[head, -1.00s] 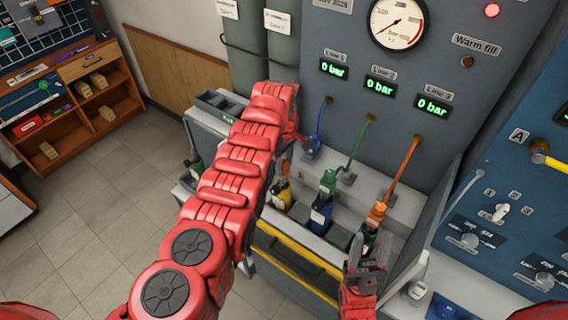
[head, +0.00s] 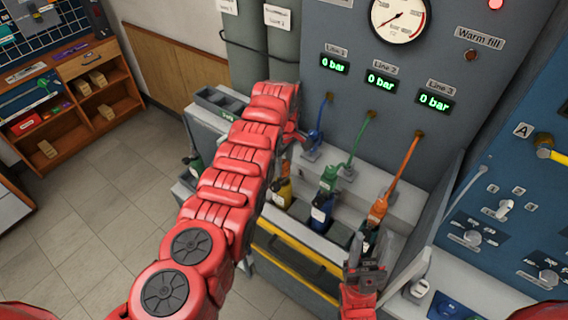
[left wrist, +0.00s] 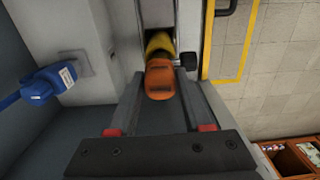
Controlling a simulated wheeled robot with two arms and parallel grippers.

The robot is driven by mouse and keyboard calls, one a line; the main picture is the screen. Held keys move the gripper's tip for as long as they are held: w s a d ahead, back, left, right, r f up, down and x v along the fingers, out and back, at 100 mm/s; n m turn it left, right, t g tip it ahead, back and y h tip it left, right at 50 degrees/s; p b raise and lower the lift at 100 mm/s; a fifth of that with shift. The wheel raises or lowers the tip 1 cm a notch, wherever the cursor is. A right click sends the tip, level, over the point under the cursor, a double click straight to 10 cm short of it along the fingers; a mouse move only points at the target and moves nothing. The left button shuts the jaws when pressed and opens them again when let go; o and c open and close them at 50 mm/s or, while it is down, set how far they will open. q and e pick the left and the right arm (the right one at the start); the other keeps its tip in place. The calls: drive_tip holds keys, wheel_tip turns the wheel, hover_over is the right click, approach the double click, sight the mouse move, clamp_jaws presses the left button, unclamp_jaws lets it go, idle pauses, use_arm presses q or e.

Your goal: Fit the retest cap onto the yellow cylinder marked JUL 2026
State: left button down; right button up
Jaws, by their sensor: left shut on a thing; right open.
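My left gripper (left wrist: 160,100) is shut on an orange cap-like piece (left wrist: 159,80) in the left wrist view. Just beyond that piece is the yellow cylinder (left wrist: 158,42), in a narrow bay. The two look in line and very close; I cannot tell whether the cap is seated. In the head view the yellow cylinder (head: 282,193) stands in the bench trough below my left wrist; the left fingers are mostly hidden behind my arm. No date marking is legible. My right gripper (head: 364,272) is open and empty in front of the trough's right end.
Blue (head: 321,121), green (head: 361,140) and orange (head: 405,165) hoses hang from the panel. A grey bin (head: 221,101) sits at the trough's left. Floor at left is clear.

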use_arm(q)
drive_tip(key=shift+f, duration=0.25)
drive_tip(key=shift+c, duration=1.3)
unclamp_jaws()
drive_tip(key=shift+r, duration=0.1)
drive_tip(key=shift+r+b, duration=0.2)
drive_tip(key=shift+b, duration=0.15)
wheel_tip(320, 180, up, 17)
drive_tip(key=p, duration=0.3)
